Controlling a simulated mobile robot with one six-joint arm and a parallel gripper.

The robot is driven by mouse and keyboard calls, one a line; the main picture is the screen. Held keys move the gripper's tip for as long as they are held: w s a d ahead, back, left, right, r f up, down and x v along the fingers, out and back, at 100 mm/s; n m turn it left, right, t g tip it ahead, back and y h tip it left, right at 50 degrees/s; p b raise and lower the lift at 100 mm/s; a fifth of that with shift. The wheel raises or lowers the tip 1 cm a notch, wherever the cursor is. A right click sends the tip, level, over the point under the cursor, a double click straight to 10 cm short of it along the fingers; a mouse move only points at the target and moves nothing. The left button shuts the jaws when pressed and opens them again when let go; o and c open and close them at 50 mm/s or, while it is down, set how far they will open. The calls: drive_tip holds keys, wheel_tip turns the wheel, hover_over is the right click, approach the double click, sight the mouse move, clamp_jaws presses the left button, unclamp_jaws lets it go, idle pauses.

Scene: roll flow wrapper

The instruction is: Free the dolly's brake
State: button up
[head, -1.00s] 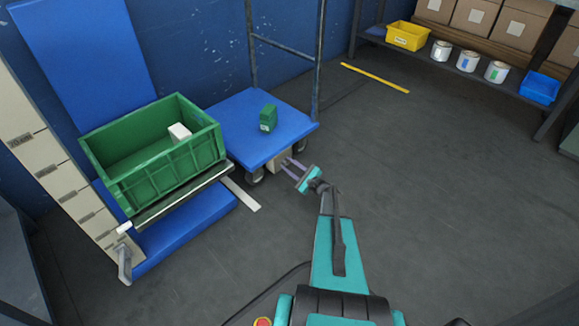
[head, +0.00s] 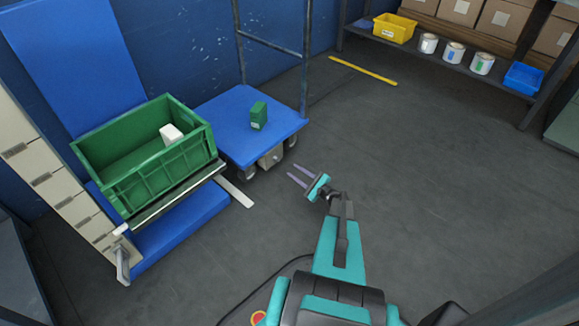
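The dolly (head: 225,117) has a blue deck, small wheels and a grey tube frame at its back. A small green box with a white label (head: 259,115) stands on its deck. A beige block (head: 271,157) sits under the deck's front edge, between the wheels; I cannot tell the brake's position from here. My gripper (head: 293,174) is open and empty, to the right of and nearer than the beige block, with its two fingers pointing left toward the dolly and apart from it.
A green crate (head: 160,183) holding a white box (head: 171,133) rests on a stand left of the dolly. A white strip (head: 234,191) lies on the floor in front. A shelf with bins, cans and cartons stands at the back right. The floor to the right is clear.

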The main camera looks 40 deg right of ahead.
drive_tip(key=shift+s+d+p, duration=0.15)
drive_tip(key=shift+s+p, duration=0.25)
drive_tip(key=shift+s, duration=1.55)
drive_tip(key=w+a+r+n+g+y+p, duration=0.1)
drive_tip(key=a+r+n+g+y+p, duration=0.15)
drive_tip(key=a, duration=0.55)
drive_tip(key=w+a+r+n+g+y+p, duration=0.1)
drive_tip(key=a+n+g+y+p, duration=0.15)
drive_tip(key=a, duration=0.55)
drive_tip(key=a+r+n+g+y+p, duration=0.1)
drive_tip(key=a+r+n+y+p, duration=0.2)
drive_tip(key=a, duration=0.6)
drive_tip(key=s+a+r+n+g+p, duration=0.2)
drive_tip(key=s+a+n+g+p, duration=0.15)
drive_tip(key=a, duration=0.45)
drive_tip(key=s+a+r+n+g+p, duration=0.1)
drive_tip(key=s+a+n+g+p, duration=0.3)
drive_tip(key=a, duration=0.4)
drive_tip(key=s+a+r+n+g+h+p, duration=0.2)
drive_tip(key=s+a+r+n+g+p, duration=0.5)
drive_tip(key=s, duration=0.4)
drive_tip(key=s+r+n+g+h+p, duration=0.3)
drive_tip(key=s+r+n+h+p, duration=0.3)
drive_tip(key=s+r+p, duration=0.4)
drive_tip(key=shift+s+d+r+h, duration=0.2)
drive_tip(key=shift+r+h, duration=0.1)
drive_tip(key=shift+h, duration=0.5)
